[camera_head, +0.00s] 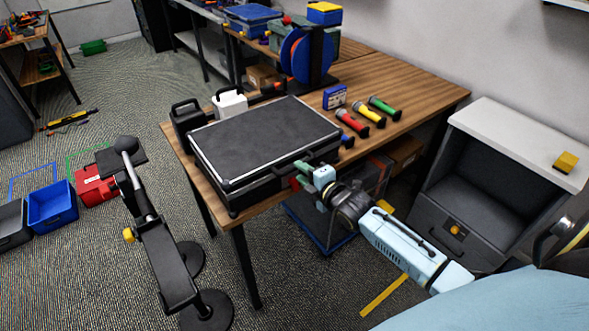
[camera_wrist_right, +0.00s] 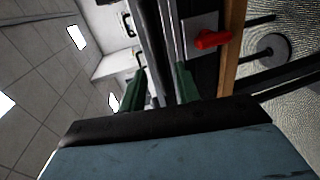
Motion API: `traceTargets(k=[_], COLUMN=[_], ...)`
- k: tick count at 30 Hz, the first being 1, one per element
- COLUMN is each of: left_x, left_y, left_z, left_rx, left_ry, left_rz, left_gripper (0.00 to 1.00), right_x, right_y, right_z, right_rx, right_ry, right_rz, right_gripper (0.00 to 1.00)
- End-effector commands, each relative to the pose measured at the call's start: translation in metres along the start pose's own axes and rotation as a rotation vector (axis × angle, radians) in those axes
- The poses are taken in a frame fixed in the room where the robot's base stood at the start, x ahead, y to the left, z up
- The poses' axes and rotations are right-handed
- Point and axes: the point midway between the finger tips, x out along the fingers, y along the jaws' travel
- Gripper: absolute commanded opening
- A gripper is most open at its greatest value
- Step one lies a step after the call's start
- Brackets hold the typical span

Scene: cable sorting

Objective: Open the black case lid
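The black case (camera_head: 262,137) lies flat on the wooden table with its silver-edged lid closed. A dark handle shows at its front edge, near my right gripper (camera_head: 299,176). That gripper is at the front right side of the case. In the right wrist view its two green fingers (camera_wrist_right: 160,88) stand apart, with the dark case edge (camera_wrist_right: 150,40) running in line between them. Whether they touch the case cannot be told. A small red piece (camera_wrist_right: 212,39) shows beside the case edge. My left gripper is not in view.
Red, yellow and green flashlights (camera_head: 383,108) lie right of the case on the table (camera_head: 430,93). A cable reel (camera_head: 308,54) stands behind. A black stand (camera_head: 165,262) is on the floor at front left, near blue (camera_head: 52,206) and red bins. A grey cabinet (camera_head: 520,145) stands at right.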

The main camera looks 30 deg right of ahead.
Motion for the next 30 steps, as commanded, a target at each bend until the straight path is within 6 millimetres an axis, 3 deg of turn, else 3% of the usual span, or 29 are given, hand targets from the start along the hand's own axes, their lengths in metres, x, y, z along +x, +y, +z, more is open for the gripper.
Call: traceTargets(k=[3, 9, 20, 27, 30], left_x=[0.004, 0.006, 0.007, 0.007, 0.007], left_y=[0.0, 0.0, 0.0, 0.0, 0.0], left_z=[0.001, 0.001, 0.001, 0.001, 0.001], left_rx=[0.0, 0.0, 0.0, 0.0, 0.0], left_ry=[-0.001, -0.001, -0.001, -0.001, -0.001], left_rz=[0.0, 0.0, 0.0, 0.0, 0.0], left_gripper=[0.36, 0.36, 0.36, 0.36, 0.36], right_x=[0.02, 0.038, 0.041, 0.041, 0.041], right_y=[0.0, 0.0, 0.0, 0.0, 0.0], right_z=[0.0, 0.0, 0.0, 0.0, 0.0], right_rx=[0.0, 0.0, 0.001, 0.001, 0.001], right_ry=[-0.001, 0.0, 0.0, 0.0, 0.0], right_rz=[0.001, 0.001, 0.0, -0.001, -0.001], right_gripper=[0.32, 0.32, 0.32, 0.02, 0.0])
